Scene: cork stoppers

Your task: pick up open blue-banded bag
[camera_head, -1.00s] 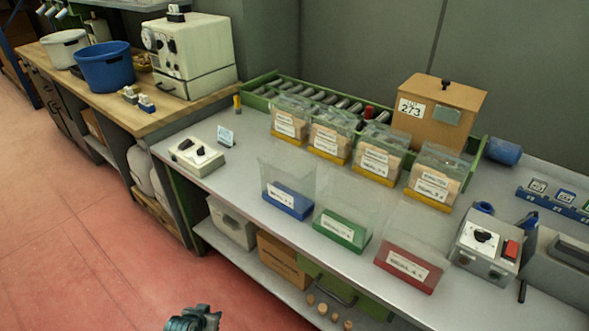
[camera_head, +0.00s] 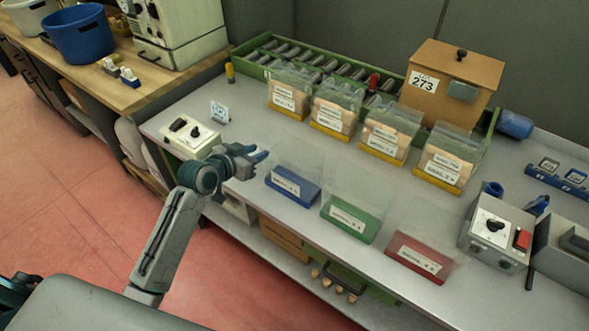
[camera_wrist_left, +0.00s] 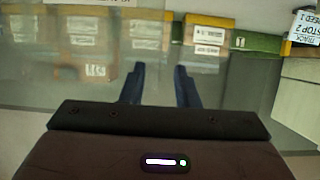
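The open blue-banded bag (camera_head: 306,195) stands upright on the grey bench, clear above, with a white label on its blue band. It is the leftmost of the front row. My left gripper (camera_head: 262,157) is just left of the bag's clear upper part, at about its top height. In the left wrist view the two dark fingers (camera_wrist_left: 158,85) are apart, with nothing clearly held between them. Whether a finger touches the clear film cannot be told. My right gripper is not in view.
A green-banded bag (camera_head: 347,222) and a red-banded bag (camera_head: 418,258) stand to the right. Several filled yellow-banded bags (camera_head: 383,153) stand behind. A white switch box (camera_head: 190,138) lies behind the left arm. A grey control box (camera_head: 494,240) stands at right.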

